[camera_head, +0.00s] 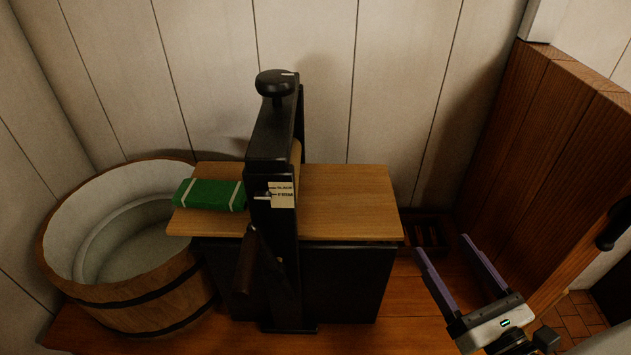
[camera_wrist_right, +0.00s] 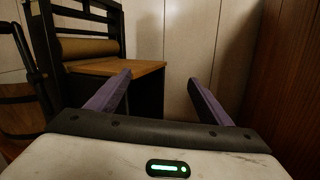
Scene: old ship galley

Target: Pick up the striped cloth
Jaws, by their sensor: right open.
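The striped cloth (camera_head: 209,195) is green with pale stripes, folded flat. It lies on the left end of the wooden board (camera_head: 345,203) in the head view, beside the black upright frame. My right gripper (camera_head: 442,246) is open and empty, to the right of the board and well apart from the cloth. In the right wrist view its two purple fingers (camera_wrist_right: 160,85) are spread with nothing between them. The cloth cannot be made out in the right wrist view. My left gripper is not in view.
A black frame with a knob (camera_head: 274,150) and a small label stands across the board between cloth and right gripper. A wooden tub (camera_head: 150,300) stands at the left, close to the cloth. A tall wooden panel (camera_head: 540,150) is at the right. A plank wall closes the back.

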